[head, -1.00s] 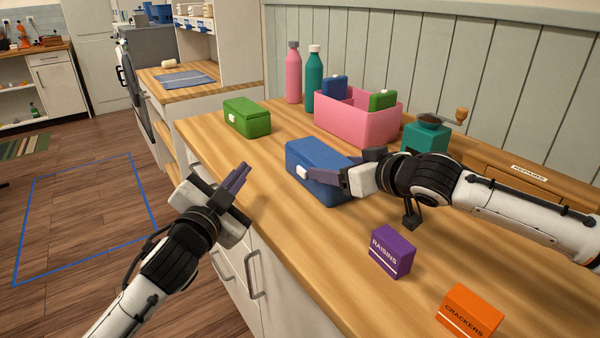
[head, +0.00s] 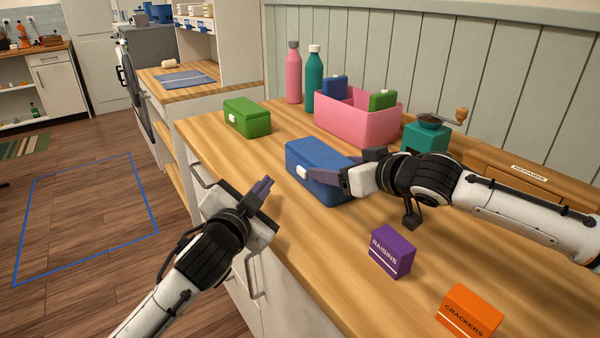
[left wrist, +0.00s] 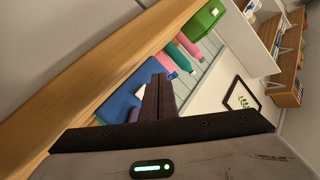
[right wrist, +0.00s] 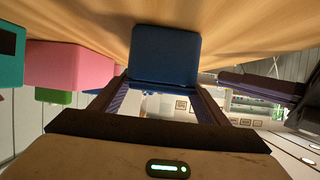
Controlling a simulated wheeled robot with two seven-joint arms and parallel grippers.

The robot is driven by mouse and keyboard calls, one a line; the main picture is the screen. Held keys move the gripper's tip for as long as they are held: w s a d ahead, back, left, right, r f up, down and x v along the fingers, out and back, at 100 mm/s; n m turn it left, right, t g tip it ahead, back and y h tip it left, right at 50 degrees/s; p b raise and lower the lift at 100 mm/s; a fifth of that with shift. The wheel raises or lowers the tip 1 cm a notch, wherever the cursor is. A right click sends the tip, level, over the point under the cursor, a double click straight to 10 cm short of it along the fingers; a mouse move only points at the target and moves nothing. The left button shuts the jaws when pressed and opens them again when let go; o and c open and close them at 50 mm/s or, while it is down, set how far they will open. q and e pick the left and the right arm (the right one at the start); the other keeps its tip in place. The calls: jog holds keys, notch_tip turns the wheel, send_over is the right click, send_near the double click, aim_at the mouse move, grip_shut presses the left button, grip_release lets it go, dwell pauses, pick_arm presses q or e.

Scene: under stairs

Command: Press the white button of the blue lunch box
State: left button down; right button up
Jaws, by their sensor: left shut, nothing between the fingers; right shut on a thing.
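The blue lunch box (head: 317,166) stands shut on the wooden counter. Its white button (head: 302,172) shows on the front face, towards the left. My right gripper (head: 325,178) is shut on the lunch box, its fingers on either side; the right wrist view also shows the box (right wrist: 165,55) between the fingers. My left gripper (head: 267,187) is shut and empty, in front of and left of the lunch box, apart from it, near the counter's front edge. In the left wrist view, the blue box (left wrist: 125,95) lies beyond the left fingertips (left wrist: 158,80), which partly cover it.
A green lunch box (head: 247,118) stands further back left. A pink bin (head: 350,122), two bottles and a teal grinder (head: 426,138) stand behind. A purple raisins box (head: 390,251) and an orange crackers box (head: 468,311) stand at the front right. Counter between is clear.

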aim_at(297, 170)
pick_arm(q)
jog(key=shift+w+d, duration=0.35)
jog(key=shift+d, duration=0.35)
jog(key=shift+w+d, duration=0.4)
jog(key=shift+d, duration=0.3)
jog(key=shift+w+d, duration=0.35)
jog(key=shift+d, duration=0.35)
jog(key=shift+d, duration=0.1)
dwell(0.4)
jog(key=shift+w+d, duration=0.2)
jog(key=shift+d, duration=0.05)
jog(key=shift+w+d, duration=0.1)
jog(key=shift+d, duration=0.1)
dwell(0.4)
jog(key=shift+w+d, duration=0.2)
jog(key=shift+d, duration=0.2)
pick_arm(e)
jog(key=shift+a, duration=0.1)
dwell(0.5)
pick_arm(q)
jog(key=shift+a, duration=0.1)
jog(key=shift+s+a, duration=0.5)
jog(key=shift+a, duration=0.35)
